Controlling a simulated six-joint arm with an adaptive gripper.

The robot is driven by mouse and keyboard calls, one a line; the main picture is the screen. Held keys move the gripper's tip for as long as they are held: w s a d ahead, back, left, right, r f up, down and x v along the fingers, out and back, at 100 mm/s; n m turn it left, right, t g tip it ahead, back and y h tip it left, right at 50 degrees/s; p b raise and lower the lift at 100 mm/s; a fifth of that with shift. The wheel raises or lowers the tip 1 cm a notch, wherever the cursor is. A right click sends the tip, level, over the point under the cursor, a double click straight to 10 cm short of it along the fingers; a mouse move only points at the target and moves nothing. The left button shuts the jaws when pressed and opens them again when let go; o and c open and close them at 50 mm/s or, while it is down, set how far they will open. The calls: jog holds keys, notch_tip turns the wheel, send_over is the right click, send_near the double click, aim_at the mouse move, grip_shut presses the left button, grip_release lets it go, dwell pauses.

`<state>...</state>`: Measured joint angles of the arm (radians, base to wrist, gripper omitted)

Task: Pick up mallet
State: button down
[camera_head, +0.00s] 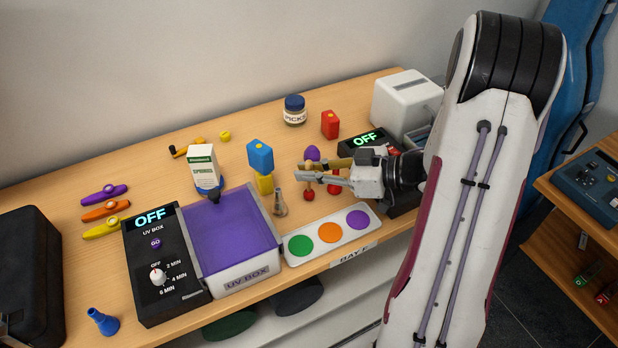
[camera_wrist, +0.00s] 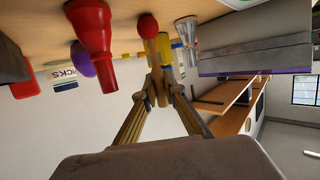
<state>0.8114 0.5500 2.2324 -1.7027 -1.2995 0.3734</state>
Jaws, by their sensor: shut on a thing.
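The mallet has a red ball head (camera_head: 308,196) and a thin pale stick, and hangs head down in the head view, near the table's right half. My gripper (camera_head: 303,172) reaches in from the right and is shut on its stick. In the wrist view, which shows the table at the top, the mallet's red head (camera_wrist: 147,25) is beyond my fingertips (camera_wrist: 157,88). The stick runs from the head to the fingers. I cannot tell whether the head touches the table.
A red cone-shaped piece (camera_wrist: 90,35) and a purple object (camera_head: 312,153) are close to my gripper. A silver mouthpiece (camera_head: 280,203), a yellow-and-blue stack (camera_head: 261,160) and the purple-lidded UV box (camera_head: 232,235) stand to the left. A colour-dot tray (camera_head: 314,245) lies in front.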

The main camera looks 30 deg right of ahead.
jog(key=shift+r, duration=0.1)
jog(key=shift+r, duration=4.9)
